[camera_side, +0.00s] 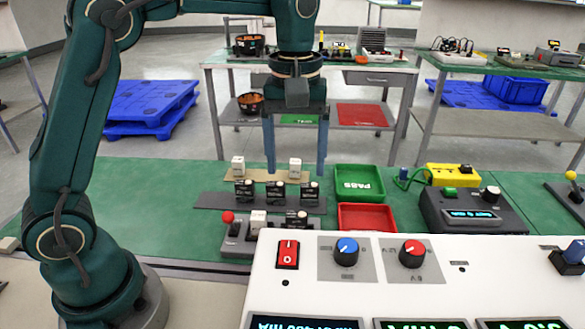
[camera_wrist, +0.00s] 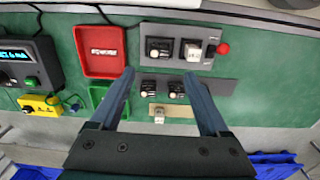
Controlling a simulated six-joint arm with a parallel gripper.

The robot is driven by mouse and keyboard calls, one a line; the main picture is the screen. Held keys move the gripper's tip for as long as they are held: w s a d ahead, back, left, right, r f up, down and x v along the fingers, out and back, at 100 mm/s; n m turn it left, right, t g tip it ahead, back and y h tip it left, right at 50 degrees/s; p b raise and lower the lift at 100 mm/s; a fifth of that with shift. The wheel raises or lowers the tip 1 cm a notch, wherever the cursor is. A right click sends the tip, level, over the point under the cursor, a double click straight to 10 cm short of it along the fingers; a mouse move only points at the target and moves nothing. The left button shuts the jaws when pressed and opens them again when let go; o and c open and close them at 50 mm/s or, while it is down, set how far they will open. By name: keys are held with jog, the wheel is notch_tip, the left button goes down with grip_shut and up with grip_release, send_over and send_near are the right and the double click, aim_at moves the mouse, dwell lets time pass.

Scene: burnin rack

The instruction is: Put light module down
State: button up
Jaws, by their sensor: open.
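My gripper (camera_side: 296,168) is open, with nothing seen between its fingers; it also shows open in the wrist view (camera_wrist: 159,76). In the side view its fingers point down near the back strip. White, light-coloured modules stand at the strip's left (camera_side: 238,166) and right (camera_side: 295,168); one shows below the fingertips in the wrist view (camera_wrist: 159,116). Another white module (camera_side: 258,222) sits in the front fixture (camera_wrist: 209,63) beside a black module (camera_wrist: 158,49). Black modules (camera_side: 243,190) stand on the grey middle rack (camera_side: 212,201). I cannot tell which module the task means.
A green PASS tray (camera_side: 359,183) and a red tray (camera_side: 367,217) lie right of the racks. A yellow box (camera_side: 454,175) and a dark meter (camera_side: 473,211) stand further right. A white control panel (camera_side: 450,255) fills the front. The green bench left of the racks is clear.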

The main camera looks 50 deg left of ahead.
jog(key=s+a+m+t, duration=0.1)
jog(key=s+m+t, duration=0.4)
jog(key=s, duration=1)
jog(key=m, duration=0.3)
jog(key=shift+a+f+m, duration=0.15)
jog(key=shift+a+m, duration=0.15)
jog(key=shift+m, duration=0.1)
